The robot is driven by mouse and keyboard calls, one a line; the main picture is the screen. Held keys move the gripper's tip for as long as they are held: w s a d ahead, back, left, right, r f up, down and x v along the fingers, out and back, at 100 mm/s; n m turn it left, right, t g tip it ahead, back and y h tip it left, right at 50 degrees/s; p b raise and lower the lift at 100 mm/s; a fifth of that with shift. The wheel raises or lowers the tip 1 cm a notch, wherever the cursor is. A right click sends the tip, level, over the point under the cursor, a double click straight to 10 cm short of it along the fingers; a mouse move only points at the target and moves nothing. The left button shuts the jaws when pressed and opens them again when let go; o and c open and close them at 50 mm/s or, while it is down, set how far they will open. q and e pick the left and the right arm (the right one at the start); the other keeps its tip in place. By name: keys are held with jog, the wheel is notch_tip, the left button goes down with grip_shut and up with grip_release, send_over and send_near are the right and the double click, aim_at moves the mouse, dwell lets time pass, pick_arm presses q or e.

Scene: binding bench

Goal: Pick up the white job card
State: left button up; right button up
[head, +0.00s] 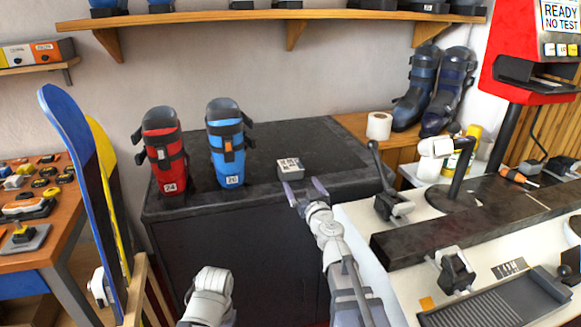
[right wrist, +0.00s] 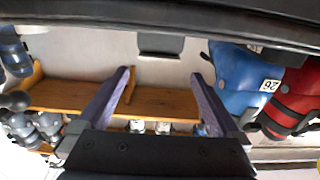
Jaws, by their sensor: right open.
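The white job card (head: 290,163) has dark print and lies on a small grey block on the dark bench top, right of the blue boot. My right gripper (head: 306,190) is open and empty, close in front of the card on its near side. In the right wrist view, which is upside down, a grey block (right wrist: 161,45) shows beyond and between the open fingertips (right wrist: 162,75), apart from them. The card's printed face cannot be made out there. My left gripper is not in view.
A red boot (head: 166,160) and a blue boot (head: 228,150) stand left of the card on the dark bench (head: 270,140). A paper roll (head: 379,126) and dark boots (head: 420,88) are behind right. A clamp lever (head: 385,180) stands near my right arm.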

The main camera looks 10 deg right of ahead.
aim_at(294, 171)
jog(key=shift+w+f, duration=0.1)
jog(key=shift+w, duration=3.3)
jog(key=shift+s, duration=0.1)
jog(key=c, duration=1)
jog(key=shift+o, duration=0.2)
